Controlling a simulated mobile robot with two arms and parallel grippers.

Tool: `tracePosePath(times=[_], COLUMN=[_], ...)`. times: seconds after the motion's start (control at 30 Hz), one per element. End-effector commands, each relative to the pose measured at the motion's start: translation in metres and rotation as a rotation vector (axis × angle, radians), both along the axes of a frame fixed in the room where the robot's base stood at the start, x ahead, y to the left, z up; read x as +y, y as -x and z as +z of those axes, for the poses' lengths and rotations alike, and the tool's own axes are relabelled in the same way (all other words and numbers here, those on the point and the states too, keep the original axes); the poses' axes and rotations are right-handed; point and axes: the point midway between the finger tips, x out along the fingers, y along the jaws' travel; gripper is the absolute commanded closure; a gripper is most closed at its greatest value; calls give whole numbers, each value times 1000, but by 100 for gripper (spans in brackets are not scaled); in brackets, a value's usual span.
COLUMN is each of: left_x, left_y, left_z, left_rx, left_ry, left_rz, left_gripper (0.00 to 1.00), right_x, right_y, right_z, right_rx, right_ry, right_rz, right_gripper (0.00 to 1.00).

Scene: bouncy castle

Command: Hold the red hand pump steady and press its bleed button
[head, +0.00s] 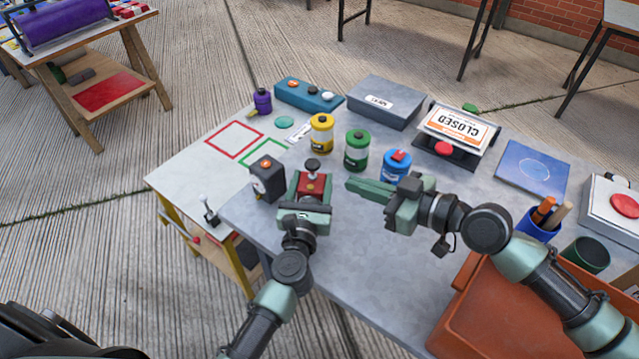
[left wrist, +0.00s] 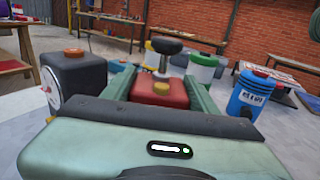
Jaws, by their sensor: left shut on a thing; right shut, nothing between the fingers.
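The red hand pump (head: 313,187) stands on the grey table with its black knob (head: 312,164) on top. My left gripper (head: 311,180) is shut on it, one green finger on each side of its red body. In the left wrist view the pump (left wrist: 160,97) sits between the fingers, with a small orange-yellow button (left wrist: 161,87) on its top in front of the black knob (left wrist: 167,46). My right gripper (head: 350,186) is shut and empty, to the right of the pump and apart from it, its fingers pointing left.
A black box with an orange button (head: 268,178) stands close to the pump's left. Yellow (head: 321,133), green (head: 357,150) and blue (head: 396,166) canisters stand behind and to the right. An orange tray (head: 480,320) is at front right. The table's front middle is clear.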

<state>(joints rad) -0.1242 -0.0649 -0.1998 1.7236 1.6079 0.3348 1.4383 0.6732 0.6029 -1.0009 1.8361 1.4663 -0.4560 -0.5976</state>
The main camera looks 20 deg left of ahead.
Motion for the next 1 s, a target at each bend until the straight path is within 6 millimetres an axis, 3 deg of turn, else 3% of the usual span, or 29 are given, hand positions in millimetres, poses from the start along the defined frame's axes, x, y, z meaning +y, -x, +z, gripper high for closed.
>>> tracePosePath(times=[0.33, 0.8, 1.0], left_x=[0, 0, 0], left_y=[0, 0, 0], left_z=[0, 0, 0], left_rx=[0, -1, 0], left_ry=[1, 0, 0], left_rz=[0, 0, 0], left_gripper=[100, 100, 100], right_x=[8, 93, 91], right_y=[-4, -34, -34], right_z=[-1, -23, -53], right_rx=[-2, -4, 1], right_ry=[-1, -2, 0], right_rz=[-1, 0, -2], right_gripper=[100, 100, 100])
